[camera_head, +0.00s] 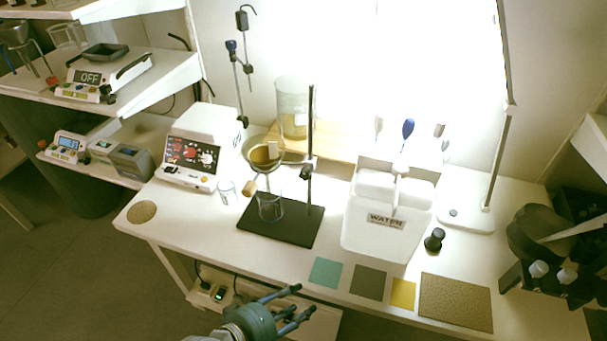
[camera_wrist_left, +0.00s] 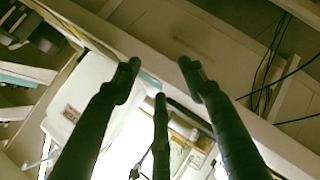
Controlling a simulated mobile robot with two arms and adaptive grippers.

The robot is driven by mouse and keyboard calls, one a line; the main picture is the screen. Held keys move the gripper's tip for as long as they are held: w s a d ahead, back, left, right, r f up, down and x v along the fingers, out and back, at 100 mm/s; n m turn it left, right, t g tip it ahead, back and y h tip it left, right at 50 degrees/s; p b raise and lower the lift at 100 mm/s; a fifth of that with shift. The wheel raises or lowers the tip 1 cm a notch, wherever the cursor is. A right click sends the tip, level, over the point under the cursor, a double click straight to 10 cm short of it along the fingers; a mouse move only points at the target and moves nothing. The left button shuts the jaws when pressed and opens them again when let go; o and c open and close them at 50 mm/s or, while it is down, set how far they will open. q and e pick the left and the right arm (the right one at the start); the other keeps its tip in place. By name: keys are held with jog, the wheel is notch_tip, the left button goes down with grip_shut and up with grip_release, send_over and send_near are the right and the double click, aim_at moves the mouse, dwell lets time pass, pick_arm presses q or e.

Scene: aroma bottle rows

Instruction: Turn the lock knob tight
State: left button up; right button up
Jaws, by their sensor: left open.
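A lab stand with a dark base (camera_head: 256,222) and an upright rod (camera_head: 310,120) stands on the table. A small dark clamp knob (camera_head: 307,169) sits on its rod. A larger black knob-like piece (camera_head: 434,240) stands on the table right of the water container. I cannot tell for sure which is the lock knob. My left gripper (camera_head: 303,304) is open and empty in front of the table's front edge, apart from both. Its three spread fingers (camera_wrist_left: 160,80) show in the left wrist view with nothing between them. My right gripper is not in view.
A white water container (camera_head: 375,243) stands right of the stand, and a glass beaker (camera_head: 270,207) on the stand base. A white device (camera_head: 190,160) is at the left. Flat coloured squares, including a teal one (camera_head: 325,272), lie along the front edge. A lamp (camera_head: 466,217) stands right.

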aim_at(304, 177)
pick_arm(q)
jog(key=w+d+r+n+t+h+p, duration=0.1)
jog(key=w+r+n+t, duration=0.35)
jog(key=r+n, duration=0.55)
jog(key=w+d+r+n+t, duration=0.1)
jog(key=w+r+n+t, duration=0.35)
jog(key=r+n, duration=0.6)
jog(key=w+n+y, duration=0.1)
jog(key=w+n, duration=0.2)
jog(key=w+n+y+p, duration=0.1)
jog(key=w+n, duration=0.2)
jog(key=w, duration=0.1)
jog(key=w+n+y, duration=0.1)
jog(key=w+n, duration=0.3)
jog(key=shift+a+p, duration=0.35)
jog(key=shift+x, duration=0.85)
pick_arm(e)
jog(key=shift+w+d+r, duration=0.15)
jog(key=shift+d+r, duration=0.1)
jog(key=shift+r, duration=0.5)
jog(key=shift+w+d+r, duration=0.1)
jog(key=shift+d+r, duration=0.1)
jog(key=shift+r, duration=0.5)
pick_arm(q)
jog(key=shift+f, duration=0.1)
jog(key=shift+c, duration=0.2)
grip_shut()
